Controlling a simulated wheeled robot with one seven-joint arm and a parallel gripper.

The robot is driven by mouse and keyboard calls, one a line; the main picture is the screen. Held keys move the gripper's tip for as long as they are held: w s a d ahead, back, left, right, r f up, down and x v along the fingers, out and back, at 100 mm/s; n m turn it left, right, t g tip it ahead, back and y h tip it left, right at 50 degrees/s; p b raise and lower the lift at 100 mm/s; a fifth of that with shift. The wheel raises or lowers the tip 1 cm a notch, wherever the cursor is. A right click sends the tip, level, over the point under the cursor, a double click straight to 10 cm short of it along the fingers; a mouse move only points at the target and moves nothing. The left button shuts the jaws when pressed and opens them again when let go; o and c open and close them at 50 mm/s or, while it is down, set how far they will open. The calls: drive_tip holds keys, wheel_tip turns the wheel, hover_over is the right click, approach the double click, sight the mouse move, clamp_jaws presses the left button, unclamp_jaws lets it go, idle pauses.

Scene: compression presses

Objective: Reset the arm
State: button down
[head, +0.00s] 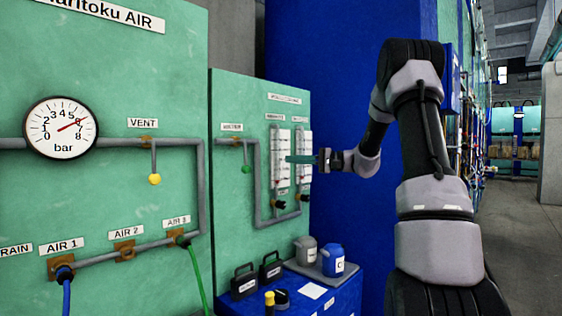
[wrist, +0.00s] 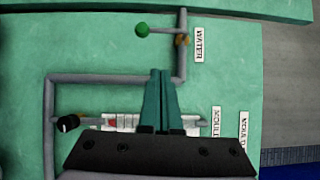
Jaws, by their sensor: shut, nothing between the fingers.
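My arm (head: 430,200) rises on the right in the head view and bends left toward a green panel. My gripper (head: 290,159) has teal fingers pointing left, in front of two white upright gauges on that panel. In the wrist view my gripper (wrist: 160,72) shows its two teal fingers together, shut and empty. Parts of the gauges are hidden behind the fingers and the dark gripper body. I cannot tell whether the fingertips touch a gauge.
A pressure dial (head: 61,128) and a yellow-knobbed vent valve (head: 154,179) are on the left panel. Canisters, including a blue one (head: 333,260), stand below on a blue cabinet. Open floor (head: 525,235) lies right.

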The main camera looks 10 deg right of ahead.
drive_tip(key=shift+s+d, duration=0.15)
drive_tip(key=shift+d, duration=0.2)
drive_tip(key=s+a+n+g+h, duration=0.1)
drive_tip(key=s+a+g+h, duration=0.2)
drive_tip(key=s, duration=0.5)
drive_tip(key=s+a+g+h, duration=0.1)
drive_tip(key=s+a+h, duration=0.2)
drive_tip(key=s+a, duration=0.35)
drive_tip(key=s+d+f+t+h, duration=0.1)
drive_tip(key=s+d+t+h, duration=0.1)
drive_tip(key=s, duration=0.7)
drive_tip(key=s+d+f+t+h, duration=0.2)
drive_tip(key=s+d+h, duration=0.2)
drive_tip(key=s+h, duration=0.3)
drive_tip(key=s, duration=0.3)
drive_tip(key=shift+s+d+f, duration=0.2)
drive_tip(key=shift+d, duration=0.2)
